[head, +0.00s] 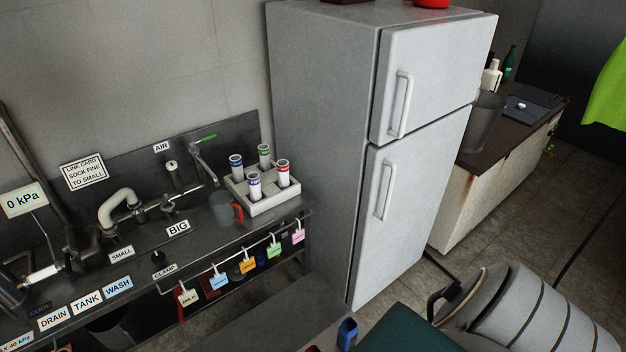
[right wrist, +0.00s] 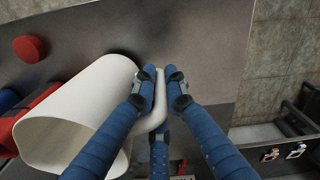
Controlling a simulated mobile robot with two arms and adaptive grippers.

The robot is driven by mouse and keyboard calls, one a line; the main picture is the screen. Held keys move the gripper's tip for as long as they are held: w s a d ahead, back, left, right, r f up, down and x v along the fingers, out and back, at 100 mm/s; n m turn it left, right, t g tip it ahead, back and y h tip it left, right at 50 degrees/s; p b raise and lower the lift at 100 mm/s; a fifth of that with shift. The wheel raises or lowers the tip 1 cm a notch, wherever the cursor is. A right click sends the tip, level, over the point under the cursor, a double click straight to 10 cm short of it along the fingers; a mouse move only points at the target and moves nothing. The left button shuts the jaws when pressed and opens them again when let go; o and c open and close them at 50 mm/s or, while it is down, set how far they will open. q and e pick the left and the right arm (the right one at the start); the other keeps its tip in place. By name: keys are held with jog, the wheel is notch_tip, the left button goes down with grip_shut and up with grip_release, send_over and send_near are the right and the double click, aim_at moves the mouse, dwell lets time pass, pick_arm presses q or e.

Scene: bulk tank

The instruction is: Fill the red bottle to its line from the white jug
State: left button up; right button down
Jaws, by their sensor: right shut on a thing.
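The white jug (right wrist: 98,88) lies tilted in the right wrist view, with its wide open mouth toward the lower left. My right gripper (right wrist: 160,74) has its blue fingers shut on the jug's handle. What is inside the jug cannot be made out. A red object (right wrist: 48,104) shows partly behind the jug at the left; I cannot tell whether it is the red bottle, and no fill line shows. In the head view only a blue finger part of my right gripper (head: 347,330) shows at the bottom edge. My left gripper is not in view.
A round red piece (right wrist: 29,48) sits on the grey surface beyond the jug. A sink bench with taps, a grey mug (head: 222,208) and a white rack (head: 274,203) of capped tubes stands left. A fridge (head: 425,170) stands in the middle, a side counter (head: 470,190) right.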

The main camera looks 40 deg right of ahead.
jog(key=shift+r, duration=0.15)
jog(key=shift+s+d+r, duration=0.1)
jog(key=shift+r, duration=0.05)
jog(key=shift+d+r+y+p, duration=0.15)
jog(key=shift+r+y+p, duration=0.35)
jog(key=shift+r, duration=0.05)
jog(key=shift+w+d+r+m+y, duration=0.15)
jog(key=shift+d+r+y, duration=0.05)
jog(key=shift+r+y, duration=0.2)
jog(key=shift+w+d+r+m+y, duration=0.1)
jog(key=shift+d+r+m+y, duration=0.05)
jog(key=shift+r+y, duration=0.2)
jog(key=shift+s+d+r+y, duration=0.1)
jog(key=shift+d+r+y, duration=0.1)
jog(key=shift+r+y, duration=0.25)
jog(key=shift+d+r+y, duration=0.15)
jog(key=shift+r+y, duration=0.15)
jog(key=shift+r, duration=0.25)
jog(key=shift+w+d+r+y, duration=0.1)
jog(key=shift+d+r+y, duration=0.35)
jog(key=shift+r, duration=0.2)
jog(key=shift+w+d+r+y, duration=0.1)
jog(key=shift+d+r+y, duration=0.3)
jog(key=shift+r, duration=0.25)
jog(key=shift+s+d+r+g+y+b, duration=0.1)
jog(key=shift+d+r+g+y+b, duration=0.3)
jog(key=shift+d+r+y, duration=0.35)
jog(key=shift+r+y, duration=0.3)
jog(key=shift+r, duration=0.25)
jog(key=shift+d+r, duration=0.1)
